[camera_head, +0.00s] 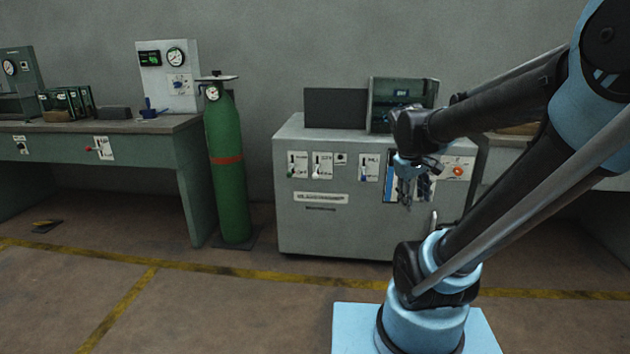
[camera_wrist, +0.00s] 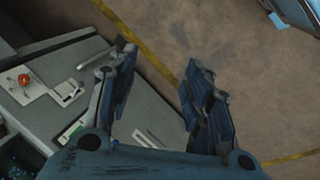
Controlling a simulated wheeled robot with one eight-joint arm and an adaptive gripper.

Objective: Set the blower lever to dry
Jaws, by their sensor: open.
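The grey cabinet (camera_head: 340,225) in the middle has several small lever plates on its front. A left lever plate (camera_head: 297,164), a second plate (camera_head: 322,165) and a third plate (camera_head: 368,167) show in the head view. Their print is too small to tell which is the blower lever or how it is set. My gripper (camera_head: 413,194) hangs in front of the right part of the cabinet and hides some of its panel. In the wrist view my gripper (camera_wrist: 160,92) is open and empty, with floor between its fingers and the cabinet (camera_wrist: 45,65) to the left.
An orange-red knob (camera_head: 457,171) sits right of my gripper; it also shows in the wrist view (camera_wrist: 24,79). A vertical handle (camera_head: 433,221) is below. A green gas cylinder (camera_head: 229,175) stands left of the cabinet, beside a workbench (camera_head: 160,127). The floor in front is clear.

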